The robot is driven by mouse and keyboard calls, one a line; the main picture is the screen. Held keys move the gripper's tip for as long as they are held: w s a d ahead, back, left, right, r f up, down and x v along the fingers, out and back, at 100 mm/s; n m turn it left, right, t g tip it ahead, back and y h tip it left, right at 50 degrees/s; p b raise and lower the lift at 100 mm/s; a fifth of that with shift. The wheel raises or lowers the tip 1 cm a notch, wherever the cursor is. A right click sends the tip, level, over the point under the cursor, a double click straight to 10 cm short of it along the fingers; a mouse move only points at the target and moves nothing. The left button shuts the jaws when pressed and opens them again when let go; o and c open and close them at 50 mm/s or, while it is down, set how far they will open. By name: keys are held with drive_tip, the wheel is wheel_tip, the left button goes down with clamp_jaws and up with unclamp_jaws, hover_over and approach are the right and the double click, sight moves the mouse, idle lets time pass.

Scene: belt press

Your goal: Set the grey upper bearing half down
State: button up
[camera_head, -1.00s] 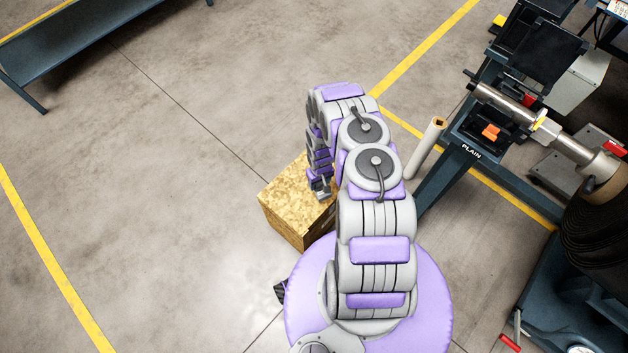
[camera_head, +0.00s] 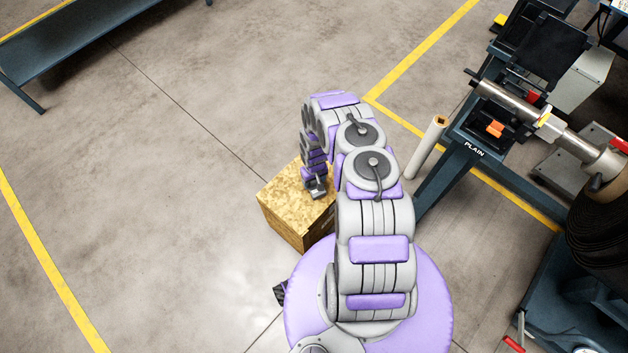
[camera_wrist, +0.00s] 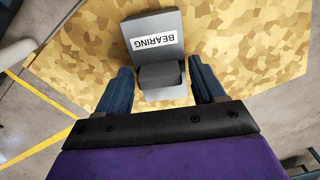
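The grey upper bearing half (camera_wrist: 153,42), with a white label reading BEARING, lies on the top of the chipboard box (camera_wrist: 245,45) in the wrist view. Its smaller raised block points towards my gripper (camera_wrist: 160,72). My gripper's two dark blue fingers stand on either side of that block, with narrow strips of box top showing between block and fingers. The fingers look open and not pressed on it. In the head view, my gripper (camera_head: 317,190) is low over the box (camera_head: 283,208); the bearing half is hard to make out there.
The blue stand marked PLAIN (camera_head: 474,149) carries a steel shaft (camera_head: 512,104) and an orange part (camera_head: 495,129) at the right. A pale tube (camera_head: 425,148) leans beside it. A black roll (camera_head: 600,235) is at far right. The floor left of the box is clear.

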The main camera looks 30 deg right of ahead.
drive_tip(key=o, duration=0.3)
drive_tip(key=shift+a, duration=0.1)
drive_tip(key=shift+o, duration=0.2)
